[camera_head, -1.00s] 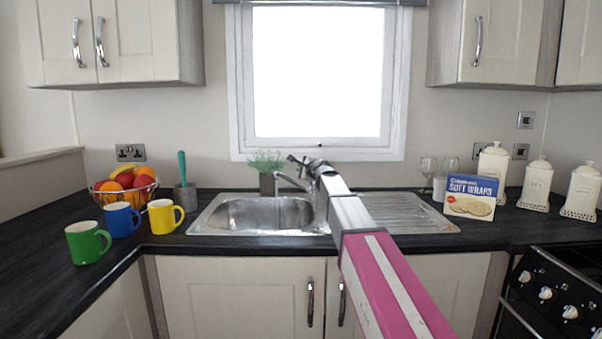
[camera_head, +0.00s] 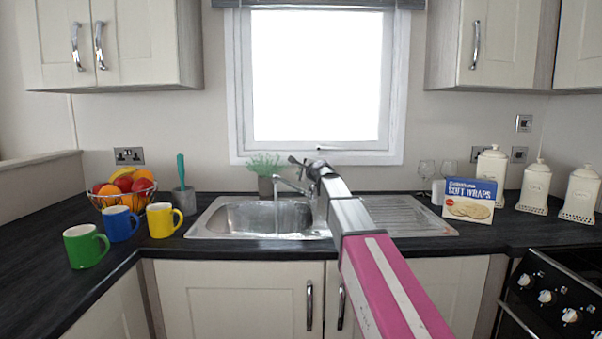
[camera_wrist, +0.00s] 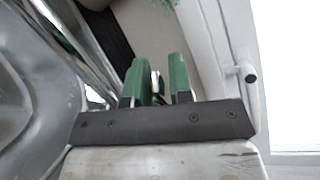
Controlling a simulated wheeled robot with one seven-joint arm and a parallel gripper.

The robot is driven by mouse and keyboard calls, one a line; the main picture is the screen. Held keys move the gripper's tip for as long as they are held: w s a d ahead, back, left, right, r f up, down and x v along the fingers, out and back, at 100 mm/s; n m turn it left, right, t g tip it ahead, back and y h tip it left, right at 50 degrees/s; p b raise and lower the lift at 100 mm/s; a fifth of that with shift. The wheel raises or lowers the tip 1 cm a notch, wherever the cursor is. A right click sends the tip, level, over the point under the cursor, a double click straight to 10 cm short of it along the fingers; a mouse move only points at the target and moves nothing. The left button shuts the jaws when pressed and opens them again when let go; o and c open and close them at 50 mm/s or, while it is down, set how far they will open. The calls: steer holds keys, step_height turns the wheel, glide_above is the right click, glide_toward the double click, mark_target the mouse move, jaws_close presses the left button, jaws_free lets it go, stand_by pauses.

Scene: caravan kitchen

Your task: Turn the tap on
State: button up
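The chrome tap (camera_head: 291,185) stands behind the sink (camera_head: 205,222), its spout reaching left over the bowl. A thin pale vertical streak shows below the spout tip, perhaps running water. My gripper (camera_head: 304,163) is at the top of the tap, and my arm hides the tap's base. In the wrist view, my gripper's green fingers (camera_wrist: 160,82) stand apart. A small shiny metal piece (camera_wrist: 157,88), probably the tap's lever, shows between them, with a gap on its right. I cannot tell whether they touch it.
A potted plant (camera_head: 265,172) stands behind the sink, below the window (camera_head: 318,75). Mugs (camera_head: 86,246) and a fruit bowl (camera_head: 125,190) are on the left. The drainer (camera_head: 405,215) is clear.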

steer(key=v, duration=1)
